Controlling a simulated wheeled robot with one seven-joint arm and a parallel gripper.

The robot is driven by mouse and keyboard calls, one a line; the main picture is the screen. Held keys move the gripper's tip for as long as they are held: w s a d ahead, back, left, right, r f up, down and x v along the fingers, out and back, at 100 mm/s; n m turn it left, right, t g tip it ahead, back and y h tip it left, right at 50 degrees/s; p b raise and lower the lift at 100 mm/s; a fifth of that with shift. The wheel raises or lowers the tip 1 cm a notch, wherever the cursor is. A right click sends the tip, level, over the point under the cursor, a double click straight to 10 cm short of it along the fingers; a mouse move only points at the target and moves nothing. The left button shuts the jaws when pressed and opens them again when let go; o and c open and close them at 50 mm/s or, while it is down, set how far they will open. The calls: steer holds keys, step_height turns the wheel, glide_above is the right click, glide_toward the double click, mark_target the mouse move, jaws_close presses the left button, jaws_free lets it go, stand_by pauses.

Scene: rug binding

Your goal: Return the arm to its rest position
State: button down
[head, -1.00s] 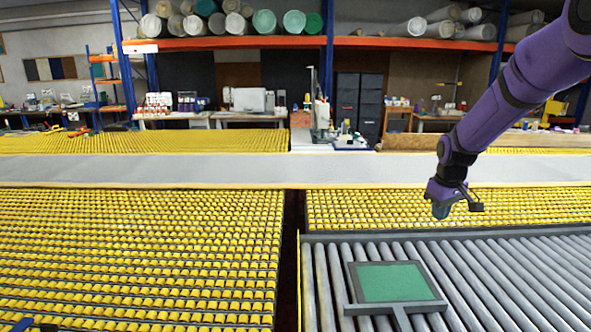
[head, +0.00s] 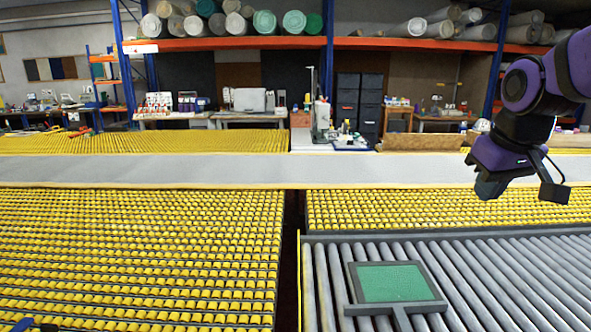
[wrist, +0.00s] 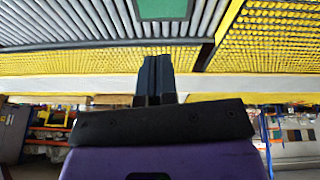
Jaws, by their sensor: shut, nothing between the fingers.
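My purple arm reaches in from the upper right of the head view, folded close to the camera. My gripper (head: 489,188) hangs in the air above the far edge of the grey rollers, shut and empty. In the wrist view the dark fingers of my gripper (wrist: 155,62) are together with nothing held. A green panel in a grey frame (head: 392,282) lies on the rollers, left of and below the gripper in the head view. Part of it also shows at the top of the wrist view (wrist: 163,8).
The grey roller table (head: 480,275) fills the lower right. Yellow roller beds (head: 140,250) lie left and behind, with a pale grey strip (head: 230,170) across them. Shelves with rolled rugs (head: 265,23) stand at the back. The air around the gripper is clear.

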steer(key=s+a+m+t, duration=0.1)
steer(key=s+a, duration=0.1)
steer(key=s, duration=1.3)
steer(key=shift+s+r+m, duration=0.15)
steer(key=shift+s+m, duration=0.05)
steer(key=shift+m, duration=0.1)
